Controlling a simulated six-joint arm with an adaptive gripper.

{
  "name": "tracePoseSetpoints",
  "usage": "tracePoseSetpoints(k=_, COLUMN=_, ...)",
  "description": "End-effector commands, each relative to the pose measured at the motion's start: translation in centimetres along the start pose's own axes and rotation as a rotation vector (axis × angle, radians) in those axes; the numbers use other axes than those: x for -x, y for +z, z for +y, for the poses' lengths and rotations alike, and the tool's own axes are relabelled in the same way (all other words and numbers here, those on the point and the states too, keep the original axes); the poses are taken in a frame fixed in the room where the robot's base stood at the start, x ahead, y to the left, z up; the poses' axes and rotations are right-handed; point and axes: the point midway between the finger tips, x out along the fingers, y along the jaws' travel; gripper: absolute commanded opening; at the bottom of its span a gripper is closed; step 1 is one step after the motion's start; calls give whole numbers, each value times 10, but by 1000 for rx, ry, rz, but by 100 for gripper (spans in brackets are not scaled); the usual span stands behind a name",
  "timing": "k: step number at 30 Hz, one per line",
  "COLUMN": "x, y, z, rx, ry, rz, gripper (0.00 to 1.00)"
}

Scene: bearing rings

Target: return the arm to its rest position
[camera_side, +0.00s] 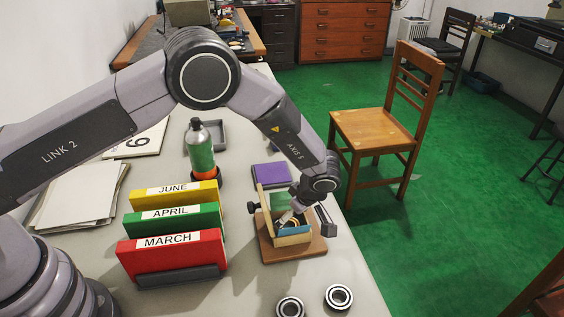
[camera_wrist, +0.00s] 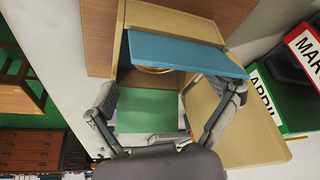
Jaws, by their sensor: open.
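My gripper (camera_side: 306,222) is low over a small wooden box (camera_side: 292,240) at the table's right side. In the wrist view my gripper (camera_wrist: 170,92) has its two fingers spread wide with nothing between the tips. One finger is on each side of the box opening. The box has a blue panel (camera_wrist: 185,52) and a green panel (camera_wrist: 147,115). A gold-coloured ring (camera_wrist: 155,70) shows partly under the blue panel; the rest of it is hidden. Whether the fingers touch the box, I cannot tell.
The box stands on a brown board (camera_side: 290,254). Two metal bearing rings (camera_side: 338,297) (camera_side: 290,307) lie at the front. Red MARCH (camera_side: 172,253), green APRIL and yellow JUNE binders stand to the left. A green bottle (camera_side: 200,150) and a purple block (camera_side: 271,174) are behind.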

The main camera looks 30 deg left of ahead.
Motion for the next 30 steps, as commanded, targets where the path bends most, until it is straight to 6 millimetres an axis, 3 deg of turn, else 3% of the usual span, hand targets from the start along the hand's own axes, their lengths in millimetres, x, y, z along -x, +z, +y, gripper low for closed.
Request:
tracePoseSetpoints(k=11, x=4, y=-2, z=0, rx=1, ry=0, rz=1, gripper=89)
tracePoseSetpoints(k=30, x=52, y=-22, z=0, rx=0, ry=0, rz=0, gripper=89)
